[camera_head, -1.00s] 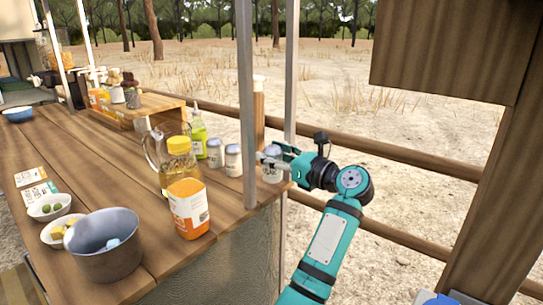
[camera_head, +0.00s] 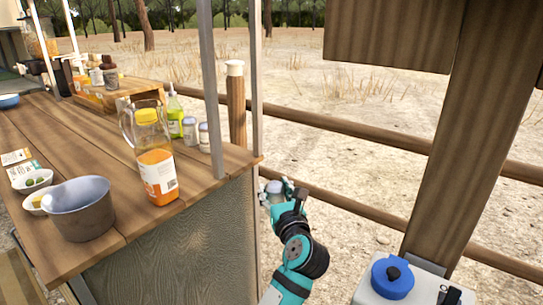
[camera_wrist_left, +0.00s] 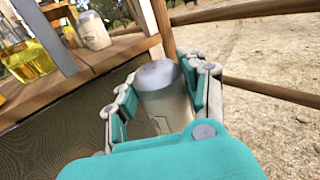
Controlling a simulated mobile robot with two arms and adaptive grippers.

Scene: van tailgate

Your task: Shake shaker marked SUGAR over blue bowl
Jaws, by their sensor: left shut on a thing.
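My left gripper (camera_head: 277,193) is shut around a shaker (camera_head: 273,187) with a grey top, held upright beyond the tailgate table's right edge. In the left wrist view, the shaker (camera_wrist_left: 160,95) sits between the fingers of the gripper (camera_wrist_left: 163,100); no marking on it is readable. A blue bowl (camera_head: 9,101) stands at the far left of the table, well away from the gripper. My right gripper is not in view.
A wooden rail (camera_head: 350,207) runs behind the gripper.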

